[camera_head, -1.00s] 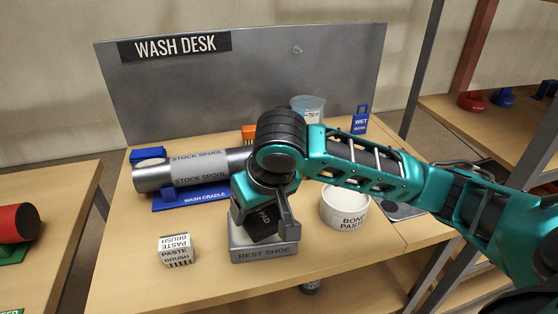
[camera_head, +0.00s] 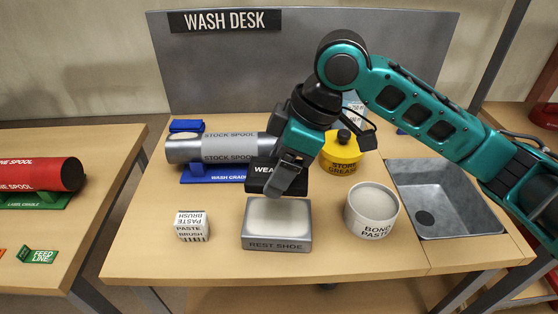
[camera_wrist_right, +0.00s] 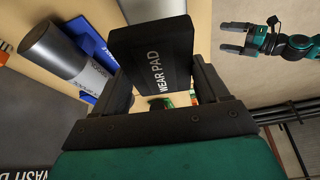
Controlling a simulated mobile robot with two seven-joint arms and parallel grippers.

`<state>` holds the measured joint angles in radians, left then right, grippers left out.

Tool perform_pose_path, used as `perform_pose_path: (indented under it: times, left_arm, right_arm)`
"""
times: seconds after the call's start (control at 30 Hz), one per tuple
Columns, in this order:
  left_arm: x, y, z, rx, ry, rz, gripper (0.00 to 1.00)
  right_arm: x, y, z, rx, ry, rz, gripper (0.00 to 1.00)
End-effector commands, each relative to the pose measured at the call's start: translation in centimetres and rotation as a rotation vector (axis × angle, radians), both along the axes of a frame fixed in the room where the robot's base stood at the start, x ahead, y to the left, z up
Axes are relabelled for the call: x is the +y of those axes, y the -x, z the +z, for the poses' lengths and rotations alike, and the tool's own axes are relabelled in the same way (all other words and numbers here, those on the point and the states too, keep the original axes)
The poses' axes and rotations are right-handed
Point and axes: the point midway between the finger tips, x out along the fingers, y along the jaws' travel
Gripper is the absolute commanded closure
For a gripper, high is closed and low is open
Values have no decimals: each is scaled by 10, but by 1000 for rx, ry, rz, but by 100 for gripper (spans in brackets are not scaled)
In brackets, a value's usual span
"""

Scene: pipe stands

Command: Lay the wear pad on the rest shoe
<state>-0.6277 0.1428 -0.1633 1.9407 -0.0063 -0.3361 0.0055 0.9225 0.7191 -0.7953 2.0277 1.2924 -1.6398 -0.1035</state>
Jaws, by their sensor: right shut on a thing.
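The rest shoe (camera_head: 277,245) is a grey block with a pale top face, standing at the front middle of the desk. My right gripper (camera_head: 287,178) is shut on the black wear pad (camera_head: 262,170) and holds it above and a little behind the shoe in the head view, apart from it. In the right wrist view the pad (camera_wrist_right: 152,60) sits between both fingers with its WEAR PAD lettering showing; the fingers cover part of the pad in the head view. My left gripper (camera_wrist_right: 236,38) shows in the wrist view, open and empty.
A paste brush block (camera_head: 192,227) stands left of the shoe and a bond paste tub (camera_head: 373,212) right of it. The stock spool (camera_head: 212,148) lies on the blue wash cradle (camera_head: 215,174). A yellow tub (camera_head: 340,157) and a sink (camera_head: 440,200) are at right.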

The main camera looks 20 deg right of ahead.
Motion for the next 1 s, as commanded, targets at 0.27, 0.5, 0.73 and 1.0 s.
perform_pose_path:
  times: [0.27, 0.5, 0.73, 1.0]
  left_arm:
    - [0, 0, 0, 1, -1, 1, 7]
    - [0, 0, -1, 0, -1, 1, 7]
    - [0, 0, -5, 0, -1, 1, 7]
    - [0, -1, -11, -2, 0, 1, 7]
  right_arm:
    - [2, 0, 2, 1, 1, 40, 60]
    - [1, 1, -1, 1, -2, 38, 60]
    - [1, 1, -24, 3, 0, 37, 60]
    - [1, 1, -57, 3, 0, 37, 60]
